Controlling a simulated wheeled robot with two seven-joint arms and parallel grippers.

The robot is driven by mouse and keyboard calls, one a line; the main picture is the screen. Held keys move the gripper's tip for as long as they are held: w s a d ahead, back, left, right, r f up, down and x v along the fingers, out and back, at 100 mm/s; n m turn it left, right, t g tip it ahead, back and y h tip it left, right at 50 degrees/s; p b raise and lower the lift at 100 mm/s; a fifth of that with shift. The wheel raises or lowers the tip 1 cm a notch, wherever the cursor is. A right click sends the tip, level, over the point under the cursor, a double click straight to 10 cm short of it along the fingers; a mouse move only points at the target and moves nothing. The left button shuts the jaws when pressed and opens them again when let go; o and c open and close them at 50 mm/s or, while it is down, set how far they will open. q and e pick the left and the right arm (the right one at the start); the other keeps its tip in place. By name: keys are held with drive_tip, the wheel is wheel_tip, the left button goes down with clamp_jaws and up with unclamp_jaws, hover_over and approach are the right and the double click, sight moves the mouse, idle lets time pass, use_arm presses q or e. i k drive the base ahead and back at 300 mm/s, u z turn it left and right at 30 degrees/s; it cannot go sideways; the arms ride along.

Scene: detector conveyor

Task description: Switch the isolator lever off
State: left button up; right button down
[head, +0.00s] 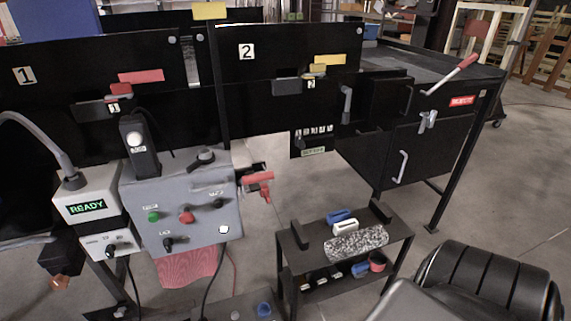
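A red lever-like handle (258,184) sticks out from the right side of the grey control box (190,215) in the head view. It looks like the isolator lever; its off and on marks are too small to read. A second lever with a red grip (467,61) stands tilted on a bench at the far right, above a red label. Neither of my grippers shows in the head view, and nothing touches either lever. A dark ridged part at the bottom right looks like my own arm.
A display box (87,207) reading READY stands left of the control box. A low black shelf (345,240) with small items stands right of it. Black panels marked 1 (25,75) and 2 (246,52) rise behind.

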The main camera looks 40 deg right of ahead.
sight(259, 177)
drive_tip(key=u, duration=1)
drive_tip(key=k, duration=1.45)
drive_tip(key=z, duration=2.35)
drive_tip(key=i, duration=0.5)
drive_tip(key=z, duration=0.05)
